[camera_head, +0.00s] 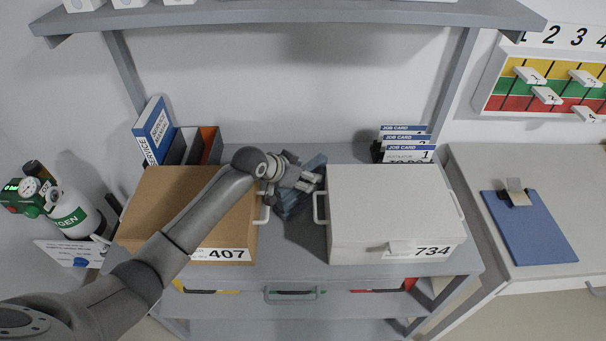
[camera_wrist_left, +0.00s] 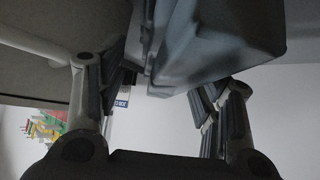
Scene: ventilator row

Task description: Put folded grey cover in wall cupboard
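The folded grey cover (camera_head: 292,203) is a blue-grey bundle standing on the grey bench between two boxes. My left gripper (camera_head: 296,180) is over it in the head view, hiding part of it. In the left wrist view the cover (camera_wrist_left: 215,45) fills the upper middle, and the two fingers of the left gripper (camera_wrist_left: 165,85) stand wide apart. The cover overlaps the right finger's tip; a gap shows beside the left finger. Whether they touch cannot be told. My right gripper is not in view. No wall cupboard can be made out.
A brown box 407 (camera_head: 165,205) and a white box 734 (camera_head: 390,210) flank the cover closely. Binders (camera_head: 155,130) and job cards (camera_head: 408,140) stand behind. A shelf (camera_head: 290,14) hangs above. A blue clipboard (camera_head: 530,230) lies on the right-hand table.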

